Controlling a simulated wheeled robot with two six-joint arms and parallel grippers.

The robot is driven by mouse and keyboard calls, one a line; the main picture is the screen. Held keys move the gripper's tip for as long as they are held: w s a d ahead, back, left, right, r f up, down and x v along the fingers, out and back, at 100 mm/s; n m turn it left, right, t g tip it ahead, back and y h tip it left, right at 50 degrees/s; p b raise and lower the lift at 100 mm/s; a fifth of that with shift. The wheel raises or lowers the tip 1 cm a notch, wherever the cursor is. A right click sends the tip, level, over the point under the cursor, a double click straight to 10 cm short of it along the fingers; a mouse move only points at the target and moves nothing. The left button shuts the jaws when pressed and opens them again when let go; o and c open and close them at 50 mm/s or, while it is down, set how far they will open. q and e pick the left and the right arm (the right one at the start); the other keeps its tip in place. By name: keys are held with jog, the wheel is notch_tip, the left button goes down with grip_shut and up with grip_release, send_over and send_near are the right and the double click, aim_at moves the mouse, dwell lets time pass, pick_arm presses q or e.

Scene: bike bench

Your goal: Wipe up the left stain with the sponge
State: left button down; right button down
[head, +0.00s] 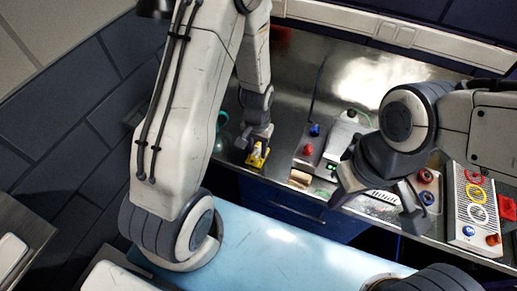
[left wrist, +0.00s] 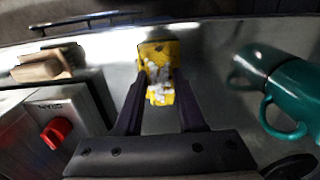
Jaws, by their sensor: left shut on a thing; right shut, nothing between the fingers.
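The yellow sponge (head: 256,157), with whitish patches on its surface, is at the steel bench top near its front edge. My left gripper (head: 257,146) is shut on it from above. In the left wrist view the sponge (left wrist: 158,52) sits between the dark fingers of my left gripper (left wrist: 160,98), against or just over the metal. I cannot make out the left stain; the sponge and gripper cover part of the bench there. My right gripper (head: 411,216) is shut and empty, at the right by the bench's front edge.
A tan block (head: 299,178) and a box with a red knob (left wrist: 56,132) lie on the other side. A panel with coloured rings (head: 476,205) is far right.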

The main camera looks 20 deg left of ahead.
pick_arm(q)
jog(key=shift+a, duration=0.5)
jog(key=shift+d, duration=0.1)
jog(key=shift+d, duration=1.35)
jog(key=shift+a, duration=0.2)
jog(key=shift+a, duration=1.25)
jog(key=shift+d, duration=1.45)
